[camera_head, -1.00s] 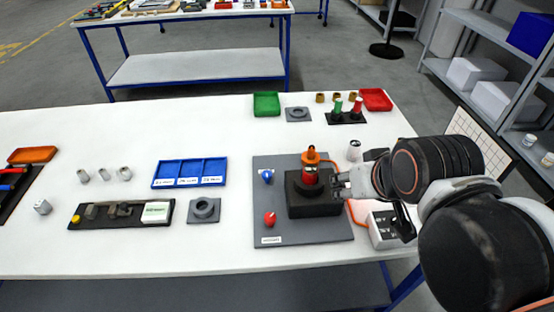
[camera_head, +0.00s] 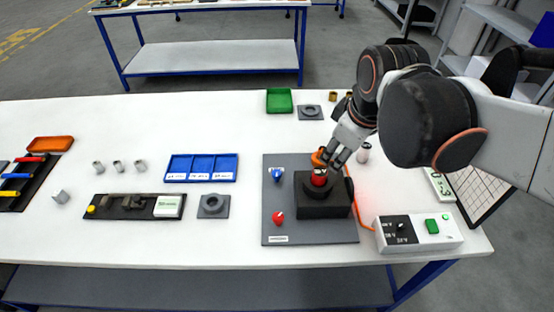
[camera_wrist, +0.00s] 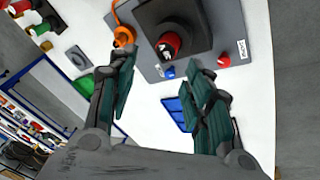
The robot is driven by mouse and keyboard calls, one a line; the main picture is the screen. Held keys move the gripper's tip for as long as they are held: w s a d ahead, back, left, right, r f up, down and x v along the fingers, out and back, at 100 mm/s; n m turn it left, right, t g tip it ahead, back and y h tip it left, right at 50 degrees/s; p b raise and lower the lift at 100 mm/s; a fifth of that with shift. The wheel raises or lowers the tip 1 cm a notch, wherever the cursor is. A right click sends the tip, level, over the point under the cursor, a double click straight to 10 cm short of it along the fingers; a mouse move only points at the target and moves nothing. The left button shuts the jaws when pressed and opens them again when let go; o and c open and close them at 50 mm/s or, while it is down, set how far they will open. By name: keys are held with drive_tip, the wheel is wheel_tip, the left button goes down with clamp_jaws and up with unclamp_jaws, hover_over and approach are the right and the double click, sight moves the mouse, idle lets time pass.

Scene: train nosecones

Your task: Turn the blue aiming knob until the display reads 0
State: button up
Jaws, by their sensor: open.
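The blue aiming knob (camera_head: 277,174) stands on the upper left of the grey base plate (camera_head: 284,237). In the wrist view the blue knob (camera_wrist: 168,71) shows between my finger pads, farther off. A red knob (camera_head: 278,217) is below it on the same plate. A black block (camera_head: 322,203) with a red-topped part (camera_head: 319,177) sits right of the knobs. My gripper (camera_head: 334,158) is open and empty, above the plate's upper right, near the orange part (camera_head: 320,157). In the wrist view my gripper (camera_wrist: 165,95) has its fingers wide apart.
A white control box (camera_head: 419,232) with a green button stands to the right, joined by an orange cable. A blue tray (camera_head: 201,179) and a grey ring fixture (camera_head: 213,206) lie to the left. A green bin (camera_head: 279,100) is behind. The table's front is clear.

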drive_tip(key=w+a+f+n+g+p, duration=0.25)
drive_tip(key=w+a+n, duration=0.25)
drive_tip(key=w+n, duration=0.35)
drive_tip(key=n+g+p, duration=0.2)
drive_tip(key=n, duration=0.7)
approach(277, 172)
drive_tip(key=f+b, duration=0.2)
drive_tip(key=f, duration=0.2)
drive_tip(key=f+b, duration=0.2)
drive_tip(key=f, duration=0.2)
drive_tip(key=shift+s+a+f, duration=0.1)
drive_tip(key=shift+a+f, duration=0.1)
drive_tip(key=shift+f, duration=0.15)
drive_tip(key=c, duration=1.1)
